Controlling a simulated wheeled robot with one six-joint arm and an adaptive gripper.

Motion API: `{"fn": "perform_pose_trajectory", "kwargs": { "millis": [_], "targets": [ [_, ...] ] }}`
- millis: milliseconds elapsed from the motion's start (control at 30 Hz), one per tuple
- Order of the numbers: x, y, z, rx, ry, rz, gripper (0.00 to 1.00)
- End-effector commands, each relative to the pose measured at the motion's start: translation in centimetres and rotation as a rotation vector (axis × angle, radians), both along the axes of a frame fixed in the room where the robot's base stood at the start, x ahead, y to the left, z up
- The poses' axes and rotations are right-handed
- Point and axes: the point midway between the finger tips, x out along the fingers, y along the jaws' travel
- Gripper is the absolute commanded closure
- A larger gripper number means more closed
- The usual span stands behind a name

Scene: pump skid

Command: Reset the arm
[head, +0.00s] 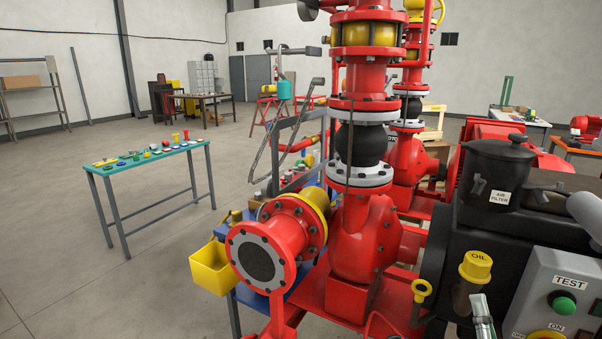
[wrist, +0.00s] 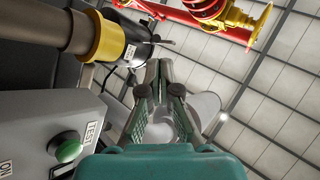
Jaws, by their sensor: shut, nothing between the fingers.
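My gripper shows in the wrist view (wrist: 165,75), its grey-green fingers together with nothing between the tips. What look like its fingertips also rise at the bottom edge of the head view (head: 482,310), pointing up. They are just below and right of the yellow OIL cap (head: 477,266) and left of the grey control box (head: 543,290) with its green TEST button (head: 564,305). In the wrist view the cap (wrist: 108,37) and the box (wrist: 45,125) are left of the fingers, apart from them. Most of my arm is hidden.
The black AIR FILTER canister (head: 497,170) stands behind the cap. Red pump pipework (head: 360,235) fills the middle, with a yellow bin (head: 212,268) to its left. A teal-topped table (head: 150,168) holds small parts. Open floor lies at the left.

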Motion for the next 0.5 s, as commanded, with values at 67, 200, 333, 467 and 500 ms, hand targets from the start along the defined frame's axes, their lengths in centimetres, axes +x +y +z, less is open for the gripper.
{"fn": "perform_pose_trajectory", "kwargs": {
  "millis": [67,200,333,467,500],
  "targets": [
    [-1.6,2.0,-2.7,0.0,0.042,-0.022,1.0],
    [-4.6,5.0,-6.5,-0.016,0.114,-0.067,1.0],
    [-7.6,7.6,-9.5,-0.041,0.189,-0.105,1.0],
    [-10.9,10.1,-12.2,-0.075,0.269,-0.136,1.0],
    [-11.9,10.8,-12.9,-0.087,0.296,-0.145,1.0]
  ]
}}
